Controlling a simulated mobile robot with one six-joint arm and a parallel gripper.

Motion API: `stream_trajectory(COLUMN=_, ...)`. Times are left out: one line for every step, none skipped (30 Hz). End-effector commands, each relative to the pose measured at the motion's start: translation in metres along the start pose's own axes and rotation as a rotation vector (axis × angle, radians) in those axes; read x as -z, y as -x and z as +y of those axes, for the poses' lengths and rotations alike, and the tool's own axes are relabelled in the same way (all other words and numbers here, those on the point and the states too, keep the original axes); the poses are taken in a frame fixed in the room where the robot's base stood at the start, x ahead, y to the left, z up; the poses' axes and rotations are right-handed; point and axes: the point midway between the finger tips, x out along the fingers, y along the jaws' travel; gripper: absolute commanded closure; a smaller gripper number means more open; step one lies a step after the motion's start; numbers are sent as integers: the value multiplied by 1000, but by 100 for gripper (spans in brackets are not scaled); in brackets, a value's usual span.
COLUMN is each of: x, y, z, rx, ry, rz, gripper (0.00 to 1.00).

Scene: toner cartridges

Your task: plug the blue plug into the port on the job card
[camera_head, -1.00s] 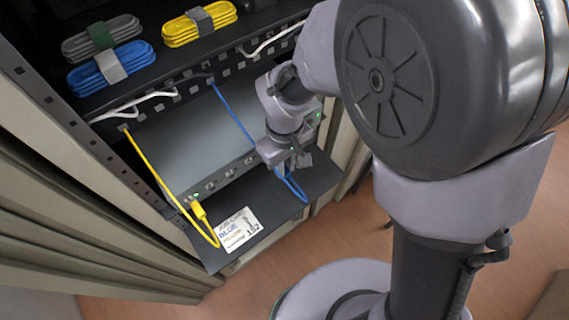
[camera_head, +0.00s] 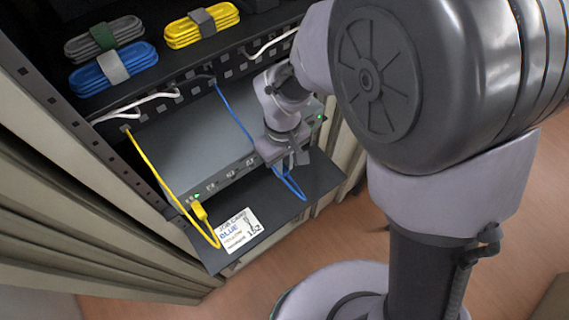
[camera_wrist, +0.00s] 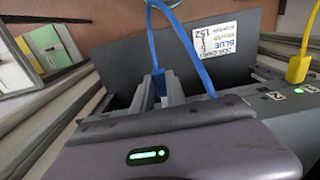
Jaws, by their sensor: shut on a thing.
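The blue cable (camera_head: 232,117) runs down from the upper panel to my gripper (camera_head: 290,160), which is shut on its plug end. In the wrist view the blue cable (camera_wrist: 200,62) rises from between the fingers of my gripper (camera_wrist: 160,88); the plug itself is mostly hidden by the fingers. The job card (camera_head: 238,231) lies on the dark shelf and reads BLUE and what looks like 152. It also shows in the wrist view (camera_wrist: 214,38). The grey device with a row of ports (camera_head: 222,172) stands behind the shelf, left of my gripper. I cannot tell which port carries which number.
A yellow plug (camera_head: 199,211) sits in the device's left port, its yellow cable (camera_head: 150,167) looping over the shelf. The dark shelf (camera_head: 315,178) is otherwise mostly clear. Coiled blue (camera_head: 88,79), grey (camera_head: 80,45) and yellow (camera_head: 185,32) cables lie above.

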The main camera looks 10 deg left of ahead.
Motion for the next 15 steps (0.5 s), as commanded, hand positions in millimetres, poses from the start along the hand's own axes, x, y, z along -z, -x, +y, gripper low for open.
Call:
stream_trajectory(x=0, y=0, z=0, rx=0, ry=0, rz=0, gripper=100)
stream_trajectory(x=0, y=0, z=0, rx=0, ry=0, rz=0, gripper=100)
stream_trajectory(x=0, y=0, z=0, rx=0, ry=0, rz=0, gripper=100)
stream_trajectory(x=0, y=0, z=0, rx=0, ry=0, rz=0, gripper=100)
stream_trajectory(x=0, y=0, z=0, rx=0, ry=0, rz=0, gripper=100)
stream_trajectory(x=0, y=0, z=0, rx=0, ry=0, rz=0, gripper=100)
stream_trajectory(x=0, y=0, z=0, rx=0, ry=0, rz=0, gripper=100)
stream_trajectory(x=0, y=0, z=0, rx=0, ry=0, rz=0, gripper=100)
stream_trajectory(x=0, y=0, z=0, rx=0, ry=0, rz=0, gripper=100)
stream_trajectory(x=0, y=0, z=0, rx=0, ry=0, rz=0, gripper=100)
stream_trajectory(x=0, y=0, z=0, rx=0, ry=0, rz=0, gripper=100)
stream_trajectory(x=1, y=0, z=0, rx=0, ry=0, rz=0, gripper=100)
stream_trajectory(x=2, y=0, z=0, rx=0, ry=0, rz=0, gripper=100)
stream_trajectory(x=2, y=0, z=0, rx=0, ry=0, rz=0, gripper=100)
stream_trajectory(x=3, y=0, z=0, rx=0, ry=0, rz=1, gripper=100)
